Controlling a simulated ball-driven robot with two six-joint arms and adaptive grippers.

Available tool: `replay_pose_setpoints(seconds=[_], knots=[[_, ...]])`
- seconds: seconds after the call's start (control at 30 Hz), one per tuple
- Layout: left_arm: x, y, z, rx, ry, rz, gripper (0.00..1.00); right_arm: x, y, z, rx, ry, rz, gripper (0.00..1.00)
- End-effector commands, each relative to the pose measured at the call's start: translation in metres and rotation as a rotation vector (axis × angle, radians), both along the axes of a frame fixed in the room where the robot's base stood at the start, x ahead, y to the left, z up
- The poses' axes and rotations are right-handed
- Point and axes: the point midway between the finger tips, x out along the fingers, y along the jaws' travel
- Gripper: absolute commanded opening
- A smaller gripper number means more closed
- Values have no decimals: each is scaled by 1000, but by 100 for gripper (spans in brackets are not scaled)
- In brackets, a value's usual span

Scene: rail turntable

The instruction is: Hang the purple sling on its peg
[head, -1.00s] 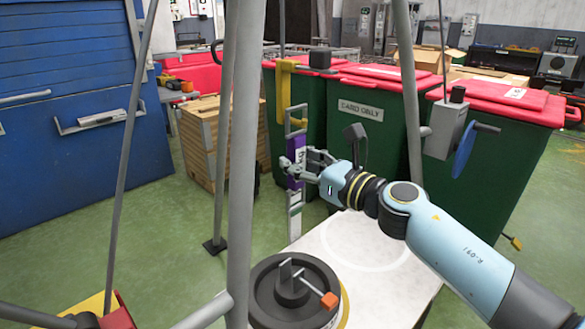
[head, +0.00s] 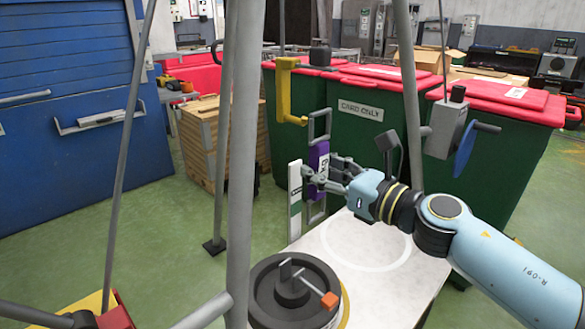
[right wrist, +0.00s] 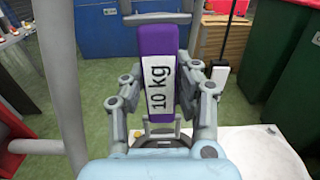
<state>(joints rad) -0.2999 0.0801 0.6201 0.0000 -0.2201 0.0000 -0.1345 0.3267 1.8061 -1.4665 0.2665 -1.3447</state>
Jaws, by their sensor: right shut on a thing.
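The purple sling (head: 318,163) has grey loops at both ends and a white "10 kg" label. My right gripper (head: 317,179) is shut on its middle and holds it upright, slightly tilted. A yellow hooked bracket (head: 286,92) hangs just left of the upper loop. The loop looks close to its tip, but I cannot tell whether they touch. No part is clearly marked as the peg. My left gripper is not in view.
Grey poles (head: 240,150) cross the view. A winch (head: 446,133) hangs right; green bins (head: 350,95) stand behind.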

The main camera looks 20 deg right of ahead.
Motion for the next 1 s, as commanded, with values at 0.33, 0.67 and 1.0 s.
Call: replay_pose_setpoints(seconds=[0.33, 0.67, 1.0], knots=[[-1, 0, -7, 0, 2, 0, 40, -18, -7, -1, -1, 0, 0, 0], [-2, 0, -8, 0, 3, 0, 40, -24, -8, 1, 0, -1, 0, 0], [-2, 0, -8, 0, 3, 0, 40, -40, 15, 30, -2, -16, 67, 0]])
